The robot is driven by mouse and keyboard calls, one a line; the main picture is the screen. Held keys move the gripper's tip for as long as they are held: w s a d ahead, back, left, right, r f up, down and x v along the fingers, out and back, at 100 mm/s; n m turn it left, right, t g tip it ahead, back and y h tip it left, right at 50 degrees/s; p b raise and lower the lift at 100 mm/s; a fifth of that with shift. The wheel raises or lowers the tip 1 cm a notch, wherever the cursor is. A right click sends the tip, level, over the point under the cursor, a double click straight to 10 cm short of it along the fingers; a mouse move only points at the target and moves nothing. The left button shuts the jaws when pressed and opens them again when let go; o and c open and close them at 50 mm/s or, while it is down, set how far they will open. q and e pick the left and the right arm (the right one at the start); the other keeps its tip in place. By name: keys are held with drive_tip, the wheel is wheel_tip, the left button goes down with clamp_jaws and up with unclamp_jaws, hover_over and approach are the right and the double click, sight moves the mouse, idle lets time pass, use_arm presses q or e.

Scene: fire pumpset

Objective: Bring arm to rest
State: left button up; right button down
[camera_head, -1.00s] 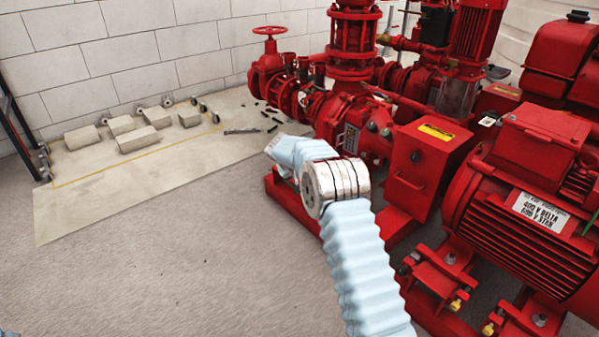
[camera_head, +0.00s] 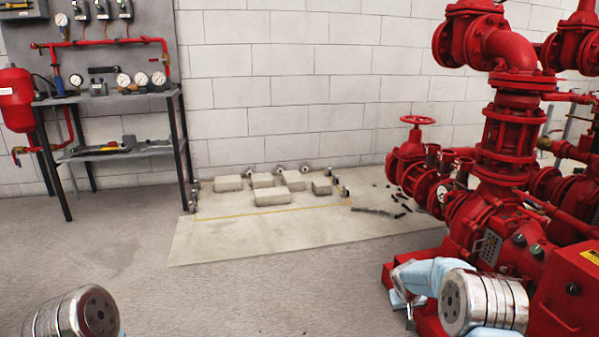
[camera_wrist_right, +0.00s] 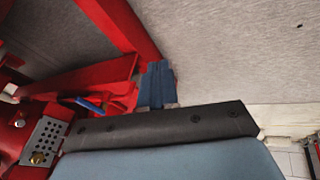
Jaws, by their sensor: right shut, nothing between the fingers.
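My right arm comes in at the lower right of the head view. It has pale blue sleeving and a metal joint. My right gripper (camera_head: 409,318) hangs low beside the red pump base, small and partly hidden by the arm. In the right wrist view its blue fingers (camera_wrist_right: 158,84) are together with nothing between them. They show in front of red frame parts and the grey floor; I cannot tell whether they touch the frame. Only a metal joint of my left arm (camera_head: 75,315) shows at the lower left. My left gripper is out of view.
The red pump set (camera_head: 505,130) fills the right side, close to my right arm. A pale slab (camera_head: 215,238) with several concrete blocks (camera_head: 270,197) lies by the wall. A dark rack (camera_head: 180,150) with gauges stands at left. The grey floor (camera_head: 270,290) in the middle is clear.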

drive_tip(key=s+a+f+g+y, duration=0.1)
drive_tip(key=s+a+f+y, duration=0.1)
drive_tip(key=s+a+f, duration=0.5)
drive_tip(key=s+a+f+y, duration=0.25)
drive_tip(key=s+a, duration=0.25)
drive_tip(key=s, duration=0.4)
drive_tip(key=s+a+f+g+y, duration=0.1)
drive_tip(key=s+a+f+y, duration=0.1)
drive_tip(key=s+a+f, duration=0.5)
drive_tip(key=s+a+r+m+g, duration=0.15)
drive_tip(key=s+a, duration=0.25)
drive_tip(key=s, duration=1)
wheel_tip(320, 180, up, 15)
drive_tip(key=p, duration=1.4)
drive_tip(key=shift+w+f+y, duration=0.15)
drive_tip(key=shift+w+y, duration=0.1)
drive_tip(key=shift+y, duration=0.1)
drive_tip(key=shift+w+t, duration=0.1)
drive_tip(key=shift+t, duration=0.15)
